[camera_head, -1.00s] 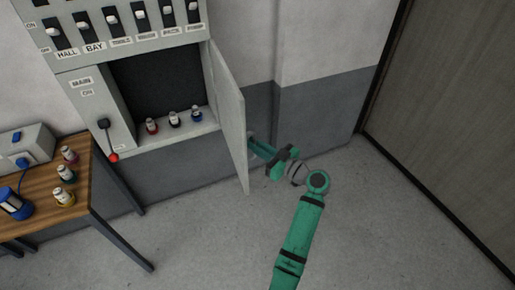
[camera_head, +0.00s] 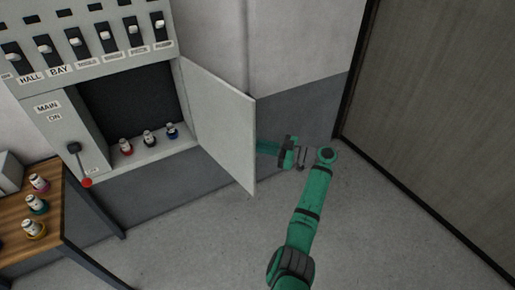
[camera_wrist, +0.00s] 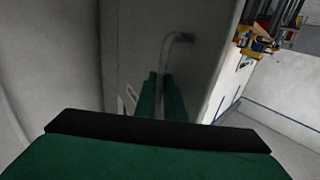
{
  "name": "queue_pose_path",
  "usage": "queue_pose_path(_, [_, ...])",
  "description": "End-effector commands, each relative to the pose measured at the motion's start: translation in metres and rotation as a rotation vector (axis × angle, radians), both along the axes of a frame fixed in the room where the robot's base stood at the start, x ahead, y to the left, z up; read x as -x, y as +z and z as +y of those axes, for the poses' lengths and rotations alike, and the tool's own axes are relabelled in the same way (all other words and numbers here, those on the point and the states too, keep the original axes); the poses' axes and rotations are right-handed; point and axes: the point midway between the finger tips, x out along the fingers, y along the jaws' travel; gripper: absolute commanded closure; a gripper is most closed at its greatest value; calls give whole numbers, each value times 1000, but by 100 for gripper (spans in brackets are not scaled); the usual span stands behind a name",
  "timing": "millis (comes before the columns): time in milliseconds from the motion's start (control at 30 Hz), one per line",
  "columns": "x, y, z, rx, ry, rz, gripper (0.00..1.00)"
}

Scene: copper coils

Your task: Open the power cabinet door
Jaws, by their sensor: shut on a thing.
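The power cabinet (camera_head: 55,82) is on the wall at the upper left in the head view. Its grey door (camera_head: 222,125) stands open on its right side, inner face toward the head camera. My green gripper (camera_head: 264,147) is on the far, outer side of the door, its fingertips partly hidden behind the door's edge. In the wrist view my two gripper fingers (camera_wrist: 161,98) are shut on the door's grey bar handle (camera_wrist: 171,55), near its lower part. The door's outer face (camera_wrist: 133,45) fills the middle of that view.
A wooden table (camera_head: 50,240) is at lower left. The floor (camera_head: 190,245) below the door is clear.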

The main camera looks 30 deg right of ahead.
Motion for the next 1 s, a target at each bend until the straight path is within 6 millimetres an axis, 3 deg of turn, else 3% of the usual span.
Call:
queue_pose_path(133, [-8,-1,6,1,24,4,100])
queue_pose_path(633, [-9,-2,6,1,32,6,100])
queue_pose_path(667, [-9,-2,6,0,33,6,84])
queue_pose_path(1000, [-6,-1,1,-1,26,2,83])
